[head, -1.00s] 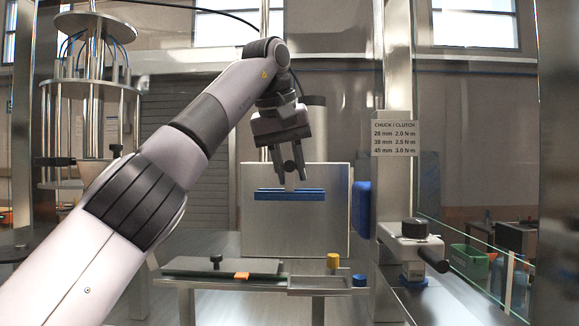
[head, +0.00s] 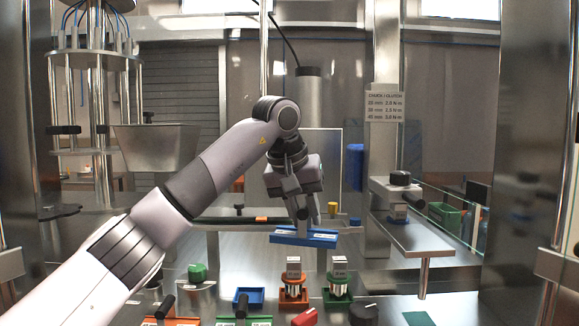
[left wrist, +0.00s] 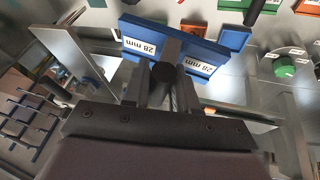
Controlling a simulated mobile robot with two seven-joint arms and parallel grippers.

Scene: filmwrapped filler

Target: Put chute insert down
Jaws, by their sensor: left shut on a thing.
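My left gripper (head: 304,214) is shut on the black post of the blue chute insert (head: 290,238). It holds the insert in the air above the bench, slightly tilted in the head view. In the left wrist view the insert (left wrist: 150,44) shows two "28 mm" labels, one on each side of the post, between the fingers (left wrist: 166,88). An orange piece (head: 178,322) and a green piece (head: 258,321), both with black handles, lie at the front edge. My right gripper is not in view.
A small blue tray (head: 240,305) lies on the bench front. An orange stand (head: 294,296) and a green stand (head: 337,296) hold metal parts below the insert.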

